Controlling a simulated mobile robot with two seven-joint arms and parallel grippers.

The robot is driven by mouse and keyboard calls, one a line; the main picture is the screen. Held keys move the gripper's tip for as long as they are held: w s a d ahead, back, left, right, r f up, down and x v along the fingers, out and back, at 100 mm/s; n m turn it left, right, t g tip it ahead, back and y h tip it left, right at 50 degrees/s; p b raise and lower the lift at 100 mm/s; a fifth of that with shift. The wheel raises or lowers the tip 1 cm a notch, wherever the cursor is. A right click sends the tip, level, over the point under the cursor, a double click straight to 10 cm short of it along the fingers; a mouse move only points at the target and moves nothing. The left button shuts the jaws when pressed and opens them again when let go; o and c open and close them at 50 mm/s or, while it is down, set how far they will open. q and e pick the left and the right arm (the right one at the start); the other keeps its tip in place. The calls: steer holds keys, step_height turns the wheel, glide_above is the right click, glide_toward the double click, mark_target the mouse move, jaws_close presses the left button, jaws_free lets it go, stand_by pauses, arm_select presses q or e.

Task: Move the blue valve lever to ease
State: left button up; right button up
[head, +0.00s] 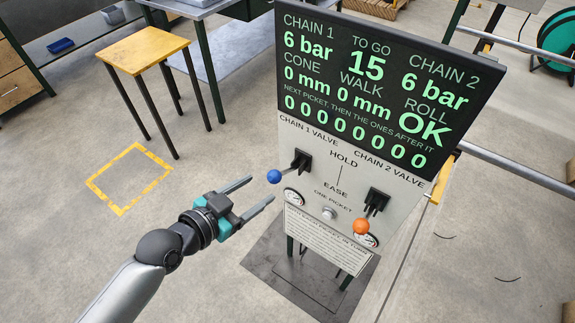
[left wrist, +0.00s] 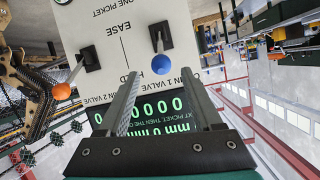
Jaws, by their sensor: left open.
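I cannot tell exactly where the lever stands between HOLD and EASE. My left gripper (head: 262,190) is open and empty, its fingertips just left of and below the knob in the head view, with no clear contact. The EASE mark (head: 335,190) is on the panel's lower middle. My right gripper is not in view.
An orange-knobbed lever (head: 361,226) stands on the panel's right side, with gauges below both levers. The display (head: 380,85) above reads 6 bar for both chains and 15 to go. A yellow-topped stool (head: 146,48) stands at the back left. The floor around my left arm is clear.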

mark_target(287, 170)
arm_select(q)
steer(key=b+x, duration=0.1)
steer(key=x, duration=1)
steer(key=shift+w+d+f+b, duration=0.1)
steer(key=shift+w+f+b, duration=0.05)
steer(key=shift+w+b, duration=0.2)
steer(key=shift+w+d+f, duration=0.2)
steer(key=shift+w+d, duration=0.15)
steer(key=c, duration=0.6)
jaws_close()
